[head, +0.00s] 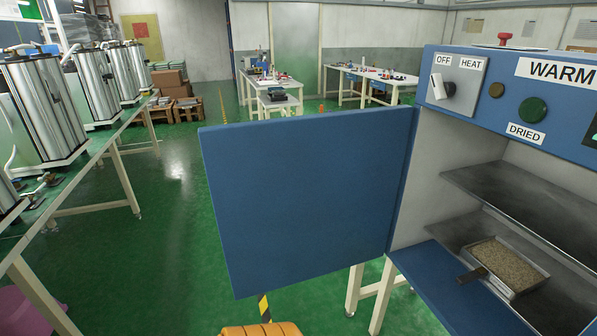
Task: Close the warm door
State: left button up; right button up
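The warm door (305,200) is a flat blue panel in the head view. It stands wide open, swung out to the left from the left edge of the blue and grey cabinet labelled WARM (520,95). The cabinet's inside is open to view, with a grey shelf (515,195). Below that shelf sits a metal tray (545,270) of brown grains, with a dark handle (472,275) pointing toward the front left. Neither of my grippers is in view.
The cabinet front carries an OFF/HEAT switch (440,88) and a green button (533,110) marked DRIED. A long bench (120,135) with several metal cylinders runs along the left. Green floor (165,240) is clear between bench and door. Worktables (375,90) stand far behind.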

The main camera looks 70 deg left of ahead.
aim_at(296, 199)
jog(key=k+j, duration=0.1)
jog(key=j, duration=0.3)
jog(key=k+j+z, duration=0.1)
jog(key=j, duration=0.3)
jog(key=k+j, duration=0.1)
jog(key=j, duration=0.3)
jog(key=k+j+z, duration=0.1)
jog(key=j, duration=0.3)
jog(key=k+j, duration=0.1)
jog(key=j, duration=0.25)
jog(key=k+j, duration=0.15)
jog(key=j, duration=0.25)
jog(key=k+j+z, duration=0.1)
jog(key=j, duration=0.3)
jog(key=k+j, duration=0.15)
jog(key=j, duration=0.2)
jog(key=j+z, duration=0.15)
jog(key=j, duration=0.65)
jog(key=k+j+u, duration=0.1)
jog(key=k+j, duration=0.35)
jog(key=k+j+u, duration=0.1)
jog(key=k+j, duration=0.3)
jog(key=j, duration=0.2)
jog(key=k+j+u, duration=0.1)
jog(key=k+j, duration=0.3)
jog(key=j, duration=0.15)
